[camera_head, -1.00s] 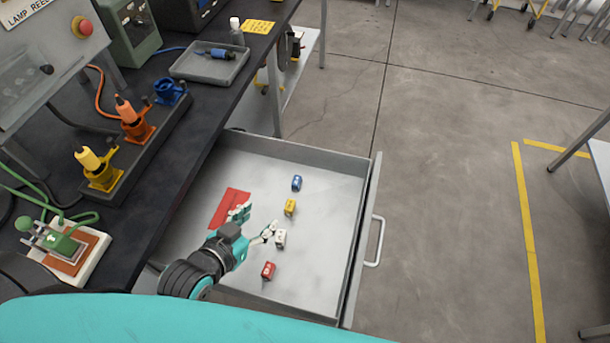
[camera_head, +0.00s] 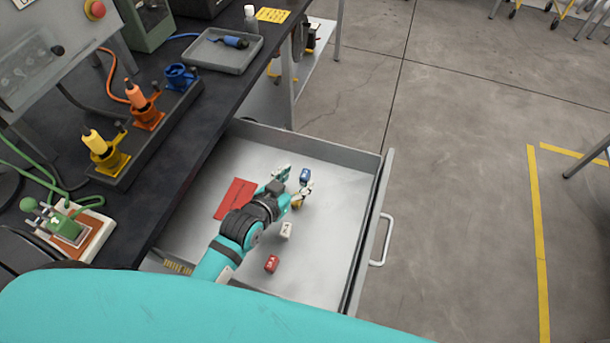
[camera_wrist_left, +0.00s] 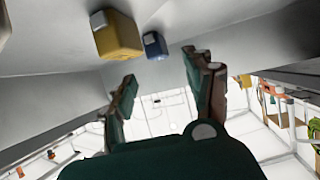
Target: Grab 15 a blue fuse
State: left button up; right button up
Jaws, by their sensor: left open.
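The blue fuse (camera_head: 304,177) lies in the open drawer (camera_head: 330,235), toward its far end. It also shows in the left wrist view (camera_wrist_left: 155,45), beyond and above the gap between my fingers. My left gripper (camera_head: 293,181) is open and empty, just to the left of the blue fuse and apart from it. In the left wrist view its two fingers (camera_wrist_left: 160,85) stand wide apart. The yellow fuse (camera_wrist_left: 118,36) is close by and partly hidden by my gripper in the head view. My right gripper is not in view.
A white fuse (camera_head: 286,230) and a red fuse (camera_head: 271,264) lie nearer in the drawer. A red card (camera_head: 235,198) lies at the left. Drawer walls surround the space. The dark bench (camera_head: 185,150) overhangs the left side, with a grey tray (camera_head: 222,52) on it.

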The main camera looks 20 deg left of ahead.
aim_at(304, 174)
pick_arm(q)
jog(key=x, duration=0.5)
jog(key=shift+s+f, duration=0.2)
jog(key=shift+f, duration=0.1)
grip_shut()
